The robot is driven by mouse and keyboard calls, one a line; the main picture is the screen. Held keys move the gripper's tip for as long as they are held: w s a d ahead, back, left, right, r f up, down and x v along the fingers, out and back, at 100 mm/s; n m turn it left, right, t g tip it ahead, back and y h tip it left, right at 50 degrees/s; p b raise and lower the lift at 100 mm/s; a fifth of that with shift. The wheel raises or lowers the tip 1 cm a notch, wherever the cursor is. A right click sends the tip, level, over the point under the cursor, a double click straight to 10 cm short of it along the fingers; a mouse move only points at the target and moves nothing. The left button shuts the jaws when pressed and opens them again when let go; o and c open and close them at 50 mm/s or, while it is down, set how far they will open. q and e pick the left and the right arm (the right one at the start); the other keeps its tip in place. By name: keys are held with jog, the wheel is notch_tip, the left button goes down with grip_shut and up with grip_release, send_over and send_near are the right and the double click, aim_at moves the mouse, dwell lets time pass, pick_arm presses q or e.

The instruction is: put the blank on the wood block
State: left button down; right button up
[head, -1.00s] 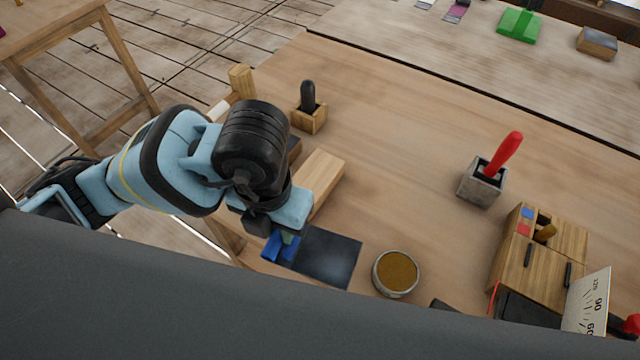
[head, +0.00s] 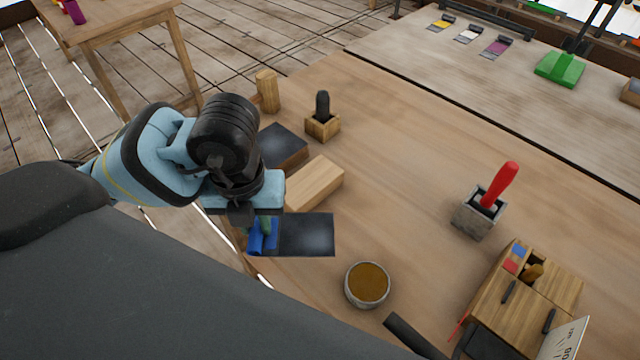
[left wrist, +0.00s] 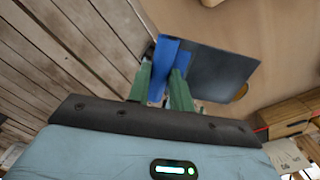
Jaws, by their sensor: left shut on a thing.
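The blank appears to be the dark flat sheet (head: 310,234) with a blue grip piece (head: 258,238) at its left edge. My left gripper (head: 264,228) is shut on this blue piece. In the left wrist view, the green fingers (left wrist: 160,82) pinch the blue piece (left wrist: 170,55), and the sheet (left wrist: 210,75) extends to the right. The sheet looks held level near the table's left edge; its height is unclear. The pale wood block (head: 315,183) lies just beyond the sheet in the head view, apart from it in the picture. My right gripper is not seen.
A dark-topped block (head: 281,146) stands behind the wood block, beside a wooden holder (head: 322,126) with a black handle. A round tin (head: 367,285) sits right of the sheet. A red-handled tool stands in a grey holder (head: 478,212). The table middle is clear.

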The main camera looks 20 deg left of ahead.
aim_at(309, 187)
pick_arm(q)
jog(key=shift+a, duration=0.1)
jog(key=w+a, duration=0.1)
jog(key=w, duration=0.4)
jog(key=w+a+f, duration=0.1)
jog(key=w, duration=0.3)
jog(key=w+a, duration=0.2)
jog(key=w, duration=0.3)
jog(key=shift+w+f, duration=0.2)
jog(key=shift+w, duration=0.1)
jog(key=shift+a, duration=0.1)
jog(key=shift+w+a+f, duration=0.1)
jog(key=shift+w+f, duration=0.1)
jog(key=shift+f, duration=0.7)
jog(key=shift+w+f, duration=0.2)
jog(key=shift+f, duration=0.65)
jog(key=shift+f, duration=0.2)
jog(key=c, duration=1.3)
grip_release()
jog(key=shift+o, duration=0.2)
